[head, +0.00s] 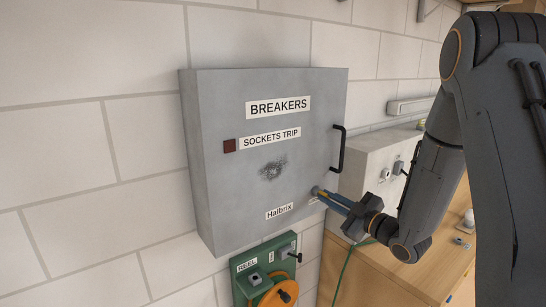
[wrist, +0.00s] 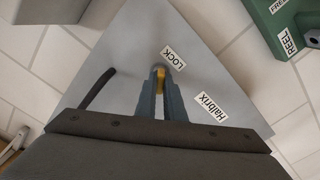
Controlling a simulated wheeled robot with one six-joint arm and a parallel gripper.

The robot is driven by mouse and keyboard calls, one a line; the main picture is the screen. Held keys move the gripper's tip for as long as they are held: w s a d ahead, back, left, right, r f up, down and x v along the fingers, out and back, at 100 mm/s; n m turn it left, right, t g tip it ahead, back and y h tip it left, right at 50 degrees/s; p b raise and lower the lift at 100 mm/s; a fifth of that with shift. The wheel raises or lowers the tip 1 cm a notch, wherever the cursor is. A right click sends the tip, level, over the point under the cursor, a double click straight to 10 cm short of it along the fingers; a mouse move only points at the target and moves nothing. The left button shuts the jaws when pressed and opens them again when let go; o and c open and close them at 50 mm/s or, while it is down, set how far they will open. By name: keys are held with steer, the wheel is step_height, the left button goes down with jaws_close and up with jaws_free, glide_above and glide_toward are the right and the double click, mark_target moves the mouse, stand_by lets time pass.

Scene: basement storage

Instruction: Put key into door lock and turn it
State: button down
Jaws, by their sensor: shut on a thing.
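The grey breaker box door (head: 225,185) is shut on the wall and has a black handle (head: 338,149) on its right side. The lock (head: 315,190) is low on the door, below the handle; in the wrist view it is beside the LOCK label (wrist: 173,58). My gripper (head: 326,196) reaches the lock from the right. Its blue fingers, also in the wrist view (wrist: 161,100), are shut on the brass-yellow key (wrist: 160,76). The key's far end meets the lock; how deep it sits is hidden. In the head view my fingers hide the key.
A green cable reel box (head: 245,287) with an orange reel hangs below the breaker box. A pale box (head: 365,165) with switches is right of it, above a wooden bench (head: 385,275). Brick wall is bare on the left.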

steer(key=shift+w+r+m, duration=0.1)
steer(key=shift+r+m, duration=0.1)
steer(key=shift+m, duration=0.3)
steer(key=c, duration=1.8)
jaws_free()
steer(key=shift+a+f, duration=0.1)
steer(key=shift+o, duration=0.2)
steer(key=shift+s+d+f+p, duration=0.1)
steer(key=shift+s+d+p, duration=0.2)
steer(key=shift+s+d, duration=0.1)
steer(key=p+v, duration=0.1)
steer(key=v, duration=0.7)
